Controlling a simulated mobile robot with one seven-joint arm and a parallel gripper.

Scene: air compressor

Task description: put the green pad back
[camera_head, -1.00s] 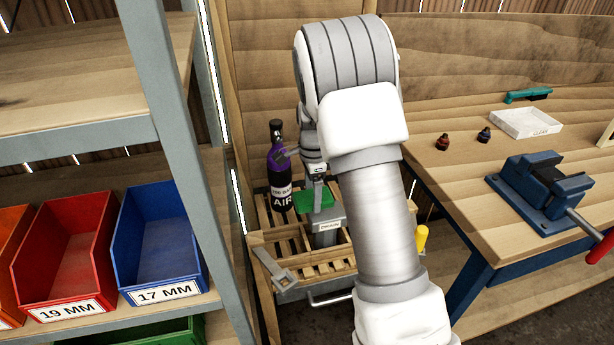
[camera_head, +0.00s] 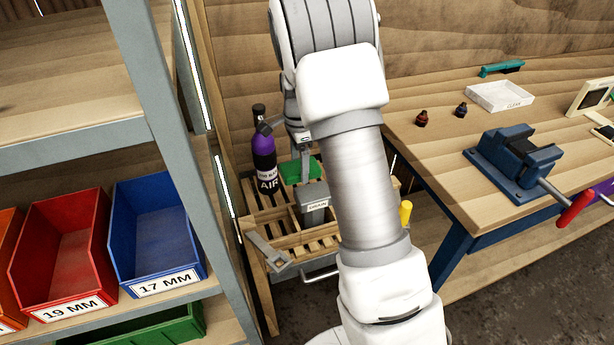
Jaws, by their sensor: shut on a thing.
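The green pad (camera_head: 297,172) is a flat green piece just behind the grey labelled block (camera_head: 314,205) on the wooden slatted cart. My gripper (camera_head: 304,172) comes straight down from above and is shut on the pad. The fingertips are small in this view, and my own arm covers part of the area to the right. I cannot tell whether the pad is resting on something or held just above it.
A black and purple AIR bottle (camera_head: 264,158) stands close to the left of my gripper. A wrench-like grey tool (camera_head: 268,250) lies on the cart's front left. The shelf with bins is at left, and the workbench with a blue vise (camera_head: 513,165) is at right.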

